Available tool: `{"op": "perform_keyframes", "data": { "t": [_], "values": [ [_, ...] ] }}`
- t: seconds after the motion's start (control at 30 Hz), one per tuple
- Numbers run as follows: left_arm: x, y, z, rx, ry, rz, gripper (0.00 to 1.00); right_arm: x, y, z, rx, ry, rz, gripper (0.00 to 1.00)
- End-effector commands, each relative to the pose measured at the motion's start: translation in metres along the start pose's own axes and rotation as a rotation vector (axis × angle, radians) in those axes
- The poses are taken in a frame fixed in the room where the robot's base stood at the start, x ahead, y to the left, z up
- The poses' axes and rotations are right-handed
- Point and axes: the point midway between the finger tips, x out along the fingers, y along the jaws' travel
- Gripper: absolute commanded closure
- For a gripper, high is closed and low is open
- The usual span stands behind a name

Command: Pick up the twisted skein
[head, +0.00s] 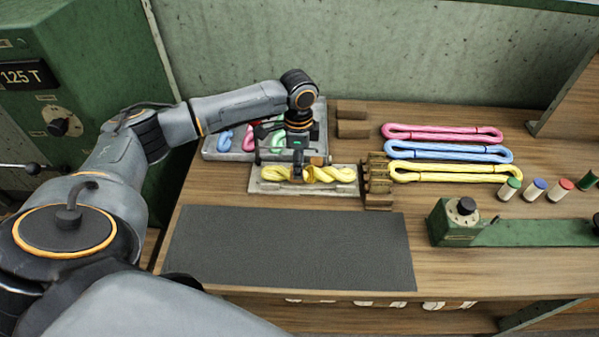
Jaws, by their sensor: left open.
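The twisted skein (335,174) is yellow and lies lengthwise on a pale grey tray (304,189) near the middle of the wooden table. My left gripper (297,174) points down over the left half of this skein. Its fingers are open and reach down around or just above the yarn; I cannot tell whether they touch it. The gripper hides part of the skein. My right gripper is not in view.
Behind stands a grey tray (225,156) with blue, pink and green twisted skeins. Wooden blocks (378,181) stand right of the yellow skein. Pink, blue and yellow loops (455,173) lie further right. A dark mat (290,245) lies in front, clear. A green device (520,232) stands at right.

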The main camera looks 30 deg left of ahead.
Motion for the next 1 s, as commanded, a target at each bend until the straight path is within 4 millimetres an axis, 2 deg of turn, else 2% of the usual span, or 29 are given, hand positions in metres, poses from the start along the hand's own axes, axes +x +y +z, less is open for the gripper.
{"op": "perform_keyframes", "data": {
  "t": [0.07,0.2,0.47,0.57,0.67,0.7,1.0],
  "values": [
    [0.010,0.001,-0.003,0.000,-0.003,0.002,0.55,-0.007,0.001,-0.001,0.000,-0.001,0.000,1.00],
    [0.027,0.001,-0.003,-0.001,-0.001,0.001,0.55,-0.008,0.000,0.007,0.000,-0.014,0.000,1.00],
    [0.032,0.001,-0.002,0.000,-0.001,-0.001,0.55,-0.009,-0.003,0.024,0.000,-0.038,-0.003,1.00],
    [0.032,0.001,-0.002,0.000,-0.001,-0.001,0.71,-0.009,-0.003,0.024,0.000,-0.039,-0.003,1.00],
    [0.032,0.001,-0.002,0.000,-0.001,-0.001,0.91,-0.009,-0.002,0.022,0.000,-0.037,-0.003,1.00],
    [0.031,0.001,-0.003,0.000,0.000,-0.001,0.94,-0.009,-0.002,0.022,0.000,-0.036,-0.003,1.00],
    [0.029,0.000,-0.003,0.000,0.001,-0.002,0.94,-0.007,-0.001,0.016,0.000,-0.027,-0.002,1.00]
  ]
}}
